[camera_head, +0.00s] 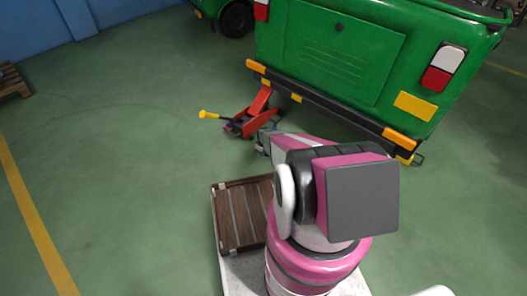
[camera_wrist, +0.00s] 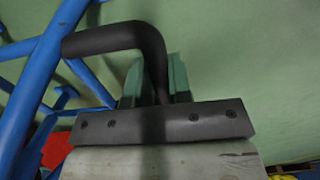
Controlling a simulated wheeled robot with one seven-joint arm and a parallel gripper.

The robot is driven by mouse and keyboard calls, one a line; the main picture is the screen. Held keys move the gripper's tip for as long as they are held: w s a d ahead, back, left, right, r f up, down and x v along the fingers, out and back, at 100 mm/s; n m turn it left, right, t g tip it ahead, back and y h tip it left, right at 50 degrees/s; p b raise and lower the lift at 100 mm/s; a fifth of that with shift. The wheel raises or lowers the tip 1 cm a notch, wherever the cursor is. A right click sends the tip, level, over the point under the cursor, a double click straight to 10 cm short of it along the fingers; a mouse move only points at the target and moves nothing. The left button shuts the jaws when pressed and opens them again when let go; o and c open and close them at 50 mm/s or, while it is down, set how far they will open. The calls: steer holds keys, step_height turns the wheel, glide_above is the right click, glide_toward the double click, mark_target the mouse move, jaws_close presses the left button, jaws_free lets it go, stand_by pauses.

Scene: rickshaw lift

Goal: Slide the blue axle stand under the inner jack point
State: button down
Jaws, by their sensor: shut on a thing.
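The blue axle stand (camera_wrist: 40,75) fills the left of the wrist view, its tubular legs crossing. A bent dark handle (camera_wrist: 105,38) runs from it between the fingers of my gripper (camera_wrist: 157,75), which is shut on that handle. In the head view my gripper (camera_head: 263,141) is low near the floor, just right of the red jack and near the bumper; my arm partly hides this spot, and the stand is hard to make out there. The green rickshaw (camera_head: 345,50) has a dark rear bumper (camera_head: 335,112) with yellow blocks. I cannot tell which jack point is the inner one.
The red jack (camera_head: 258,105) with a yellow-ended handle (camera_head: 209,115) stands at the bumper's left part. A slatted wooden crate (camera_head: 235,212) is beside my arm's base. A pallet (camera_head: 12,80) lies at far left. The green floor on the left is clear.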

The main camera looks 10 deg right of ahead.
steer(key=shift+w+d, duration=2.45)
steer(key=shift+d, duration=0.9)
steer(key=shift+w+d, duration=2.5)
steer(key=shift+d, duration=0.8)
steer(key=shift+w+d, duration=2.45)
steer(key=shift+d, duration=0.9)
steer(key=c, duration=0.9)
jaws_free()
steer(key=shift+r, duration=4.25)
